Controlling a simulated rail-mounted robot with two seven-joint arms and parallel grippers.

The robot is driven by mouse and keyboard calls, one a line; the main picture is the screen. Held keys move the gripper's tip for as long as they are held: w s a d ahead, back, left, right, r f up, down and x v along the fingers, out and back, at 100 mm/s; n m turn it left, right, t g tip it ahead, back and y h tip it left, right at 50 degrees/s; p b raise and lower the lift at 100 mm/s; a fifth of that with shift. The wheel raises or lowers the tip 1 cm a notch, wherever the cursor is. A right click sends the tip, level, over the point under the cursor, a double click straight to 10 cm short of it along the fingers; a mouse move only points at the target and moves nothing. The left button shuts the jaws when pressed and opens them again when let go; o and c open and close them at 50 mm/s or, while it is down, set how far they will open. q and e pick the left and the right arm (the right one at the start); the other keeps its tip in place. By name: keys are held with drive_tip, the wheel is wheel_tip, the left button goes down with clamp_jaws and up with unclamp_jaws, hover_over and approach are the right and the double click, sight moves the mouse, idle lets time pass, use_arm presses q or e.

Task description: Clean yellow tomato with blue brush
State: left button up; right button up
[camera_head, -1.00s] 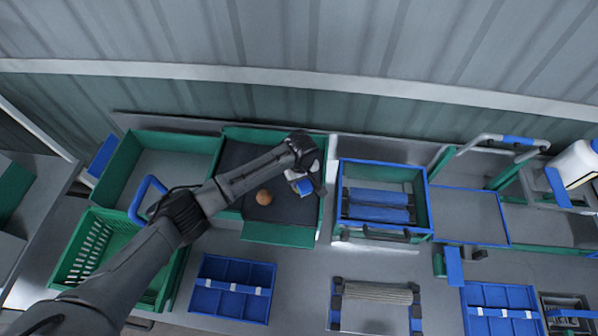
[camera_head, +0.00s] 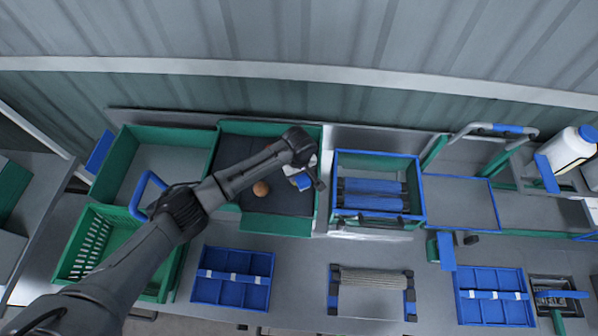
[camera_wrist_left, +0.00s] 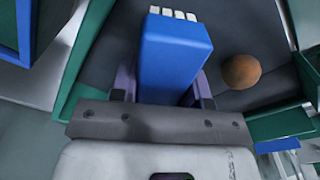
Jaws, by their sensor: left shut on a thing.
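My left gripper (camera_head: 306,181) is shut on a blue brush (camera_head: 301,181), a blue block with a row of white tufts at its far end in the left wrist view (camera_wrist_left: 172,52). It is over the right part of a dark-floored green tray (camera_head: 276,226). A round orange-brown tomato (camera_head: 261,189) lies on the tray floor to the left of the brush, apart from it. The tomato looks more brown than yellow. It also shows in the left wrist view (camera_wrist_left: 241,71), to the right of the brush. My right gripper is not in view.
A blue-rimmed box with blue rollers (camera_head: 372,203) stands right of the tray. An empty green bin (camera_head: 109,165) and a green basket (camera_head: 88,250) are at left. Blue divided trays (camera_head: 232,292) and a roller stand (camera_head: 370,292) are in front. A white bottle (camera_head: 566,152) stands far right.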

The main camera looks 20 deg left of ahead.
use_arm(q)
drive_tip(key=shift+w+a+f, duration=0.25)
drive_tip(key=shift+a+f, duration=0.1)
drive_tip(key=shift+a, duration=0.25)
drive_tip(key=shift+w+a+b, duration=0.3)
drive_tip(key=shift+w+a, duration=0.15)
drive_tip(key=shift+w, duration=0.05)
drive_tip(key=shift+w+a, duration=0.45)
drive_tip(key=shift+a, duration=0.05)
drive_tip(key=shift+d, duration=0.1)
